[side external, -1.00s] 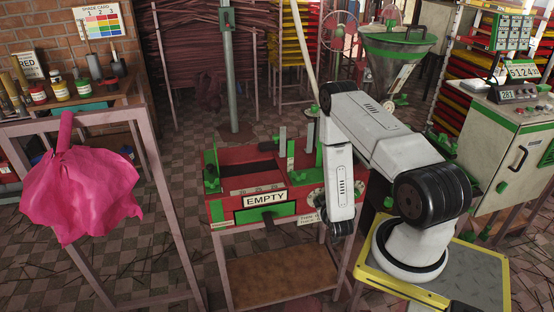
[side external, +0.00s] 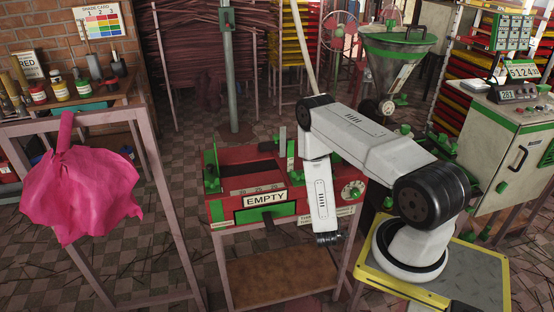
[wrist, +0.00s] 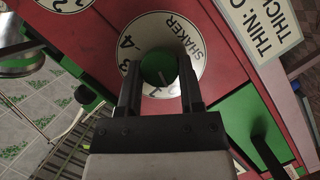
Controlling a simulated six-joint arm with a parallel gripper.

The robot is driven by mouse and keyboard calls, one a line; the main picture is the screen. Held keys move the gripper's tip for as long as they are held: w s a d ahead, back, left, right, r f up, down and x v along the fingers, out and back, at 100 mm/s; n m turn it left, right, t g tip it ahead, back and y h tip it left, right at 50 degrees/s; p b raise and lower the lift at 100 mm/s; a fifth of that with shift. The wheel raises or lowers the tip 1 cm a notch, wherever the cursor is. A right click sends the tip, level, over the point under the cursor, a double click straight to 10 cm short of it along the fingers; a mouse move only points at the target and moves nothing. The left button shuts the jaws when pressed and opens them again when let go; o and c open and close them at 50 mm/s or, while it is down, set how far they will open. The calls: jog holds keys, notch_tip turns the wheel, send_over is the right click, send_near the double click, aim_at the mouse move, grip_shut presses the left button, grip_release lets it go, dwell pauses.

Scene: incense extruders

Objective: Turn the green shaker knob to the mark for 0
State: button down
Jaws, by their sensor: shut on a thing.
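The green shaker knob (wrist: 158,69) sits at the middle of a white dial (wrist: 190,38) lettered SHAKER, on a red panel. In the wrist view my gripper (wrist: 159,62) has one finger on each side of the knob and is shut on it. The marks 4 and 3 show left of the knob, and lower marks show between the fingers. The 0 mark is not clear to me, and I cannot read which mark the knob points to. In the side view my gripper (side external: 328,238) is at the front right of the red machine (side external: 216,208); my arm hides the held knob there.
Another dial (side external: 352,190) is at the machine's right end. An EMPTY sign (side external: 266,199) is on its front, with a dark handle (side external: 268,221) below. A THIN/THICK label (wrist: 262,28) is beside the shaker dial. A pink cloth (side external: 82,190) hangs at the left.

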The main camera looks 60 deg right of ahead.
jog(key=shift+s, duration=0.1)
jog(key=shift+c, duration=1.2)
grip_release()
jog(key=shift+a, duration=0.1)
jog(key=v, duration=0.7)
jog(key=shift+a, duration=0.25)
jog(key=shift+r, duration=0.15)
